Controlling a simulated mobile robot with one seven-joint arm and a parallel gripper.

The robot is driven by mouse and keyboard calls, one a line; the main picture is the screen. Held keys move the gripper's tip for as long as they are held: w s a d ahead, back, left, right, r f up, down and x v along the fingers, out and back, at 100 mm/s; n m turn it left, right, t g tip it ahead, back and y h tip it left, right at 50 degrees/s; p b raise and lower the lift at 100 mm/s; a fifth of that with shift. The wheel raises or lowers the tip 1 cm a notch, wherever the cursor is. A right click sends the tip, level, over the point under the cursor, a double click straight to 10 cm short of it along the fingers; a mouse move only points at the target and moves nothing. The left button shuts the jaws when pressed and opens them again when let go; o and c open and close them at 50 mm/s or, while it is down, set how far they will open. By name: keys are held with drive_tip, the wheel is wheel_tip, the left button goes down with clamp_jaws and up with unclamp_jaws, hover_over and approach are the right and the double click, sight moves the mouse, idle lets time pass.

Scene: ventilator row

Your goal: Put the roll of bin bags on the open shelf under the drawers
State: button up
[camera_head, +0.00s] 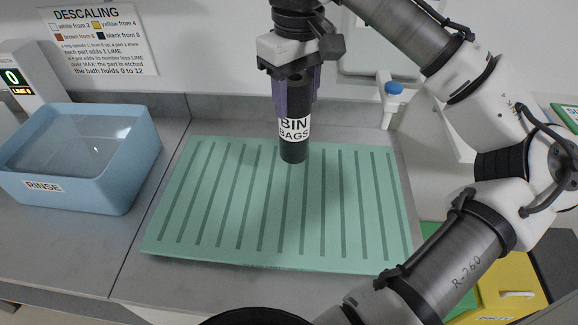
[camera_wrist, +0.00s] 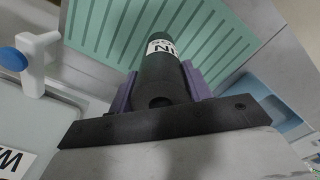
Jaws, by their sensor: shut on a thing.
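The roll of bin bags (camera_head: 293,145) is a dark cylinder with a white label reading "BIN BAGS". My gripper (camera_head: 295,98) is shut on its upper part and holds it upright above the far part of a green ribbed mat. I cannot tell whether its lower end touches the mat. In the wrist view the roll (camera_wrist: 160,75) sits between my two purple fingers (camera_wrist: 160,88). Yellow and green fronts, perhaps drawers (camera_head: 510,285), show partly at the lower right behind my arm. I cannot make out the open shelf.
The green ribbed mat (camera_head: 200,215) lies on the grey counter (camera_head: 60,250). A blue basin labelled "RINSE" (camera_head: 105,185) stands at the left. A white bottle or tap with a blue cap (camera_head: 390,100) stands behind the mat's right corner. A descaling sign (camera_head: 98,42) hangs on the wall.

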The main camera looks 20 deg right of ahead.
sight(295, 147)
wheel_tip(295, 147, down, 12)
drive_tip(key=shift+b, duration=0.55)
wheel_tip(295, 147, down, 4)
drive_tip(key=b, duration=0.4)
drive_tip(key=shift+f, duration=0.15)
drive_tip(key=shift+f, duration=0.15)
drive_tip(key=o, duration=1.4)
